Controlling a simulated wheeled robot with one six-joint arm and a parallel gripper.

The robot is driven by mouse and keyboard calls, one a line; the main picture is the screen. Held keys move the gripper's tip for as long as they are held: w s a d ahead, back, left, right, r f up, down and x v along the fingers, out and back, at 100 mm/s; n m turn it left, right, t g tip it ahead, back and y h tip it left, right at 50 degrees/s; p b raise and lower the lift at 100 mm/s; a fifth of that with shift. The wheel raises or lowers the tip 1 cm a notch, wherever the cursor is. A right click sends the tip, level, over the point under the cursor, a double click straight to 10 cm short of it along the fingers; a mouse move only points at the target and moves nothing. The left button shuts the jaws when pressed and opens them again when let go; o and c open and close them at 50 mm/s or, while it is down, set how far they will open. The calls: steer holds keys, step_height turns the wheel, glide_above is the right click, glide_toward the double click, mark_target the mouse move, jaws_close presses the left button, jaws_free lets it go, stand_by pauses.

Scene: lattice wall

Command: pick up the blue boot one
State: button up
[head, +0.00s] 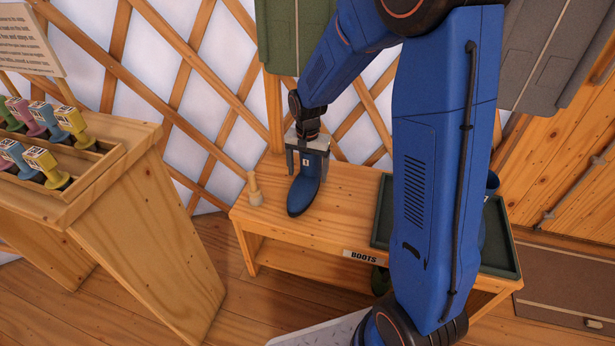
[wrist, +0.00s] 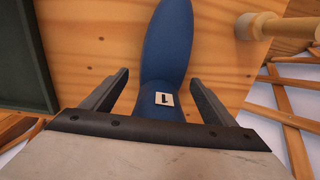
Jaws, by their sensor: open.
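The blue boot (head: 304,190) with a white tag marked 1 stands upright on the wooden bench (head: 330,225), its toe toward the bench's front edge. My gripper (head: 307,150) is above it with the fingers pointing down around the boot's upper part. In the wrist view the blue boot (wrist: 166,60) lies between the two open fingers of my gripper (wrist: 158,92), with a gap on each side. The boot's top is hidden behind the gripper body there.
A small wooden peg (head: 255,190) stands on the bench left of the boot. A dark green tray (head: 505,240) is on the bench's right, partly behind my arm. A wooden stand (head: 130,215) with colored stamp-like items is at left. The lattice wall (head: 190,85) rises behind.

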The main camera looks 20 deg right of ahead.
steer(key=shift+c, duration=0.3)
steer(key=c, duration=1.4)
steer(key=shift+r, duration=0.15)
